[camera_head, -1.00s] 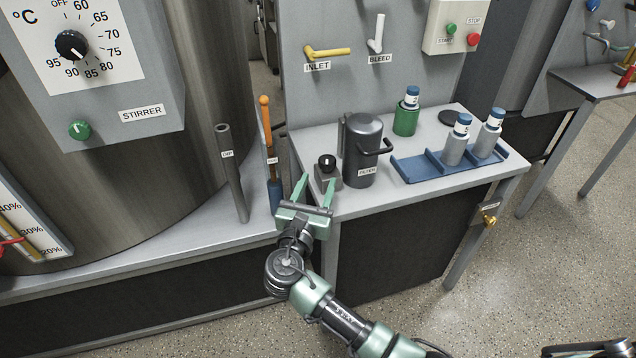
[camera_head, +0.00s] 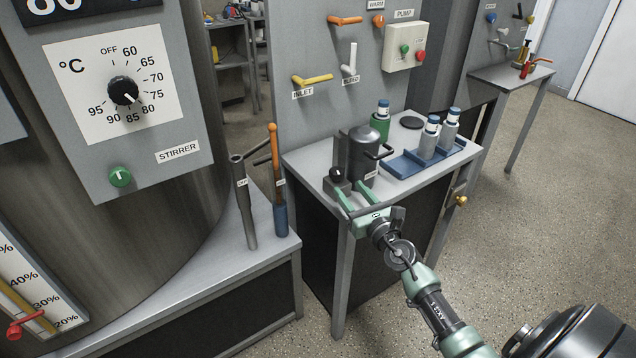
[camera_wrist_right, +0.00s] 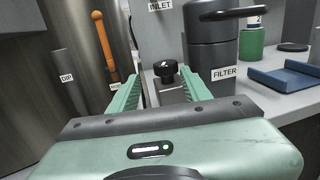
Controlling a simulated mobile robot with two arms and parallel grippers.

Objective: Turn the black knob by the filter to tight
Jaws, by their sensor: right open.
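The black knob (camera_head: 336,174) sits on a small grey block (camera_head: 338,187) at the near left corner of the side table, beside the dark grey filter (camera_head: 358,152). My right gripper (camera_head: 356,188) is open and empty, its green fingers pointing toward the block. In the right wrist view the knob (camera_wrist_right: 165,70) shows between and beyond the open fingers of the right gripper (camera_wrist_right: 160,79), with a light mark on its top. The filter (camera_wrist_right: 212,50) stands just right of the right finger. I cannot tell whether a finger touches the block. My left gripper is not in view.
A blue tray (camera_head: 405,167) with bottles and a green bottle holder (camera_head: 380,125) stand right of the filter. The dip rod (camera_head: 245,205) and an orange-handled tool (camera_head: 275,160) stand to the left. The inlet handle (camera_head: 315,80) is on the panel above.

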